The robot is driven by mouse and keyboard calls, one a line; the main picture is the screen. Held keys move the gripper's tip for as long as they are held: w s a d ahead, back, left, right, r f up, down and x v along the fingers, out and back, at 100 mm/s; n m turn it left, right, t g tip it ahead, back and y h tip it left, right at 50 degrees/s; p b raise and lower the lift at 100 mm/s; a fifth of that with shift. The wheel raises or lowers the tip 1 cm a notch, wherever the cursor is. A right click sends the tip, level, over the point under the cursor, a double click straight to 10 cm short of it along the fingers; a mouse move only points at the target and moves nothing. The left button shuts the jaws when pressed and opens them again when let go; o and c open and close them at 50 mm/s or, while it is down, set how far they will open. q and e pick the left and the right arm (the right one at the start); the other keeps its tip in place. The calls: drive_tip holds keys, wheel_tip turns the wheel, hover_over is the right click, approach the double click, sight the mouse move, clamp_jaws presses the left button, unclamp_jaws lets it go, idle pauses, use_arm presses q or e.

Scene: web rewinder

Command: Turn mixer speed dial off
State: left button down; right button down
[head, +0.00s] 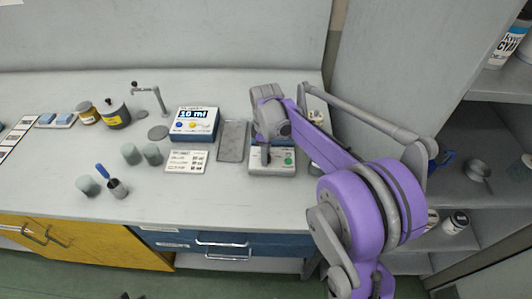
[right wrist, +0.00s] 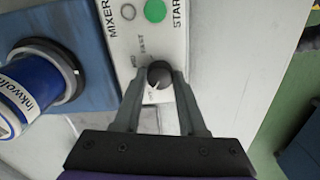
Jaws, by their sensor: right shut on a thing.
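The mixer panel (right wrist: 134,38) is a pale plate with the word MIXER, a round green START button (right wrist: 155,11) and a grey round spot beside it. The speed dial (right wrist: 159,73) is a small black knob at the near end of the panel, with a pale pointer line towards the lower left. Small labels stand around it; one seems to read FAST. My right gripper (right wrist: 160,80) is shut on the dial, one finger on each side. In the head view the right gripper (head: 265,155) is over the mixer panel (head: 280,171) and hides the dial. My left gripper is not in view.
A blue-labelled ink jar (right wrist: 28,98) stands on a blue surface beside the panel. In the head view a grey tray (head: 233,142) and a blue 10 ml scale (head: 194,124) stand left of the mixer. Shelves (head: 470,145) stand at the right.

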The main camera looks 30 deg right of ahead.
drive_tip(key=shift+n, duration=1)
drive_tip(key=shift+c, duration=2.3)
unclamp_jaws()
wheel_tip(320, 180, up, 11)
drive_tip(key=p, duration=0.1)
